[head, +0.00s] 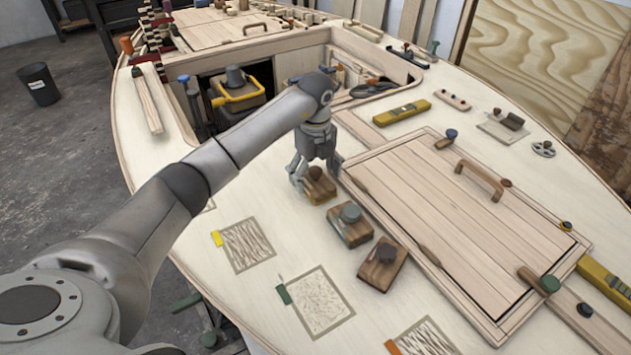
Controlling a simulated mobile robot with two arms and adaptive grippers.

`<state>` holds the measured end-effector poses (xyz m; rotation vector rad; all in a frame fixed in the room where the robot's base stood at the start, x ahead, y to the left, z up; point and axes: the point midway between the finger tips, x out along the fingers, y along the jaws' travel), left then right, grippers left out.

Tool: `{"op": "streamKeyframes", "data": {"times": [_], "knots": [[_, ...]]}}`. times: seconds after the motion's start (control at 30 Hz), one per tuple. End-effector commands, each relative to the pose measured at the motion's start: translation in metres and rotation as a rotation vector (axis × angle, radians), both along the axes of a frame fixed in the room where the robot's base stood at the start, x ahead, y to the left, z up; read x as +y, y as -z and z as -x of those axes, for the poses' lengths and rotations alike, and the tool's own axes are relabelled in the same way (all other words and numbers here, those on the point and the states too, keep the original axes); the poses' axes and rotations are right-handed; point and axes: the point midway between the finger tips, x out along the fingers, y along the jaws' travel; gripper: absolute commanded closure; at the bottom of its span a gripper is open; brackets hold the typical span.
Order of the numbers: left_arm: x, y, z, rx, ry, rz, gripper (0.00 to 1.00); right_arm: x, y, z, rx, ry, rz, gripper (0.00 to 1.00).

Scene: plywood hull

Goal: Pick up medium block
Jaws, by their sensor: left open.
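Three wooden blocks with round knobs lie in a row on the pale hull deck. The farthest block (321,191) has a yellowish lower edge and a brown knob. The middle block (352,233) has a greenish lower edge and a grey-green knob. The nearest block (384,275) is brown with a dark knob. No readable label shows which one is medium. My left gripper (314,176) is open and points down at the farthest block, its fingers close about that block's top and knob. I cannot tell whether they touch it. My right gripper is out of view.
A hatch cover (440,215) with a wooden handle lies right of the blocks. Tagged, patterned patches (318,302) lie on the deck in front. A yellow level (402,112) lies behind the hatch. An open compartment (232,95) holds a yellow-framed device.

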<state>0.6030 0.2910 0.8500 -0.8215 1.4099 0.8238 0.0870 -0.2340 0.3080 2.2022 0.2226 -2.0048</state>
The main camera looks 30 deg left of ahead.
Motion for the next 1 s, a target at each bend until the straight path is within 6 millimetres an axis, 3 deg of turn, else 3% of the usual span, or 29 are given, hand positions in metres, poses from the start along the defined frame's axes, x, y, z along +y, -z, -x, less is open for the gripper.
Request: {"op": "streamKeyframes", "data": {"times": [0.13,0.4,0.83,1.0], "knots": [[0.0,0.016,0.0,0.0,-0.001,0.001,0.17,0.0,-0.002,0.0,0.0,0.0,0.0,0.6],[0.0,0.02,0.0,-0.002,0.0,0.001,0.17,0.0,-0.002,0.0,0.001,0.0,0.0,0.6],[0.0,0.02,0.0,-0.001,0.0,0.0,0.71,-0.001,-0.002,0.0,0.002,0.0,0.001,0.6],[0.0,0.019,0.0,-0.001,0.0,0.0,0.73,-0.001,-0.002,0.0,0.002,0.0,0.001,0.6]]}}
